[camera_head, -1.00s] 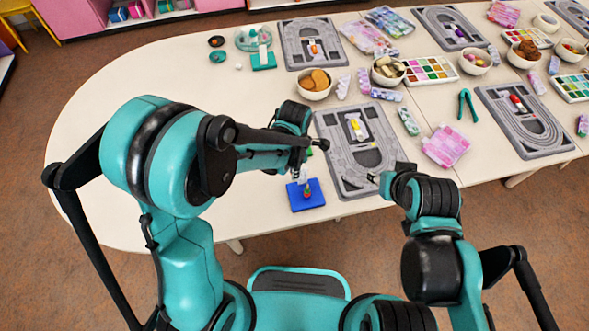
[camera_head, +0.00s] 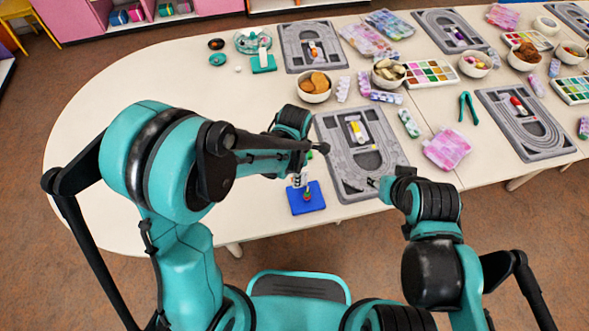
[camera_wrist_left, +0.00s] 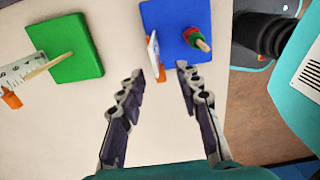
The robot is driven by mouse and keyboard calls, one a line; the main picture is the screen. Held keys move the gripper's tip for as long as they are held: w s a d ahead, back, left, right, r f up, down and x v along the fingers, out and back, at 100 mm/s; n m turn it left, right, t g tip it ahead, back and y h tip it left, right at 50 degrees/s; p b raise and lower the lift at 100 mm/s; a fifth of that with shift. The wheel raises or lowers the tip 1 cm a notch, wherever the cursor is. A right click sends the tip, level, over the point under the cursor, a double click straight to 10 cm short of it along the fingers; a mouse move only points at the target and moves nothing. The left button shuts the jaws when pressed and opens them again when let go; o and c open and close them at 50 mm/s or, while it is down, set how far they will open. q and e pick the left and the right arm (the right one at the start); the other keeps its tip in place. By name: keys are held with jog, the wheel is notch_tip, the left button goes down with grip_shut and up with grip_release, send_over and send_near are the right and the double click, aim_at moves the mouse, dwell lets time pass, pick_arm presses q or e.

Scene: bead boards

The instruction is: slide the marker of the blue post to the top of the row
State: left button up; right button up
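The blue post's base (camera_head: 313,204) is a flat blue block near the table's front edge. In the left wrist view its base (camera_wrist_left: 173,22) carries a wooden peg with red and green beads (camera_wrist_left: 194,37). Beside the peg stands a white scale (camera_wrist_left: 152,48), seen almost edge-on, with an orange marker (camera_wrist_left: 160,77) on it. My left gripper (camera_wrist_left: 161,71) is open, with the marker appearing between its fingertips; contact cannot be told. In the head view the left gripper (camera_head: 298,181) is over the blue base. My right gripper (camera_head: 374,182) is beside the grey board; its opening is unclear.
A green base (camera_wrist_left: 62,50) with its own peg, scale and orange marker (camera_wrist_left: 10,98) stands left in the wrist view. A grey bead board (camera_head: 348,181) lies right of the blue base. Bowls and bead trays lie farther back. The table's left part is clear.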

pick_arm(q)
notch_tip(320, 180, up, 12)
jog(key=s+a+r+m+t, duration=0.2)
jog(key=a+m, duration=0.4)
jog(key=m, duration=0.5)
jog(key=s+a+r+m+t, duration=0.2)
jog(key=s+a+m+t, duration=0.3)
jog(key=m, duration=0.5)
jog(key=shift+s+a+m, duration=0.4)
jog(key=shift+s+a, duration=0.6)
jog(key=shift+a, duration=0.25)
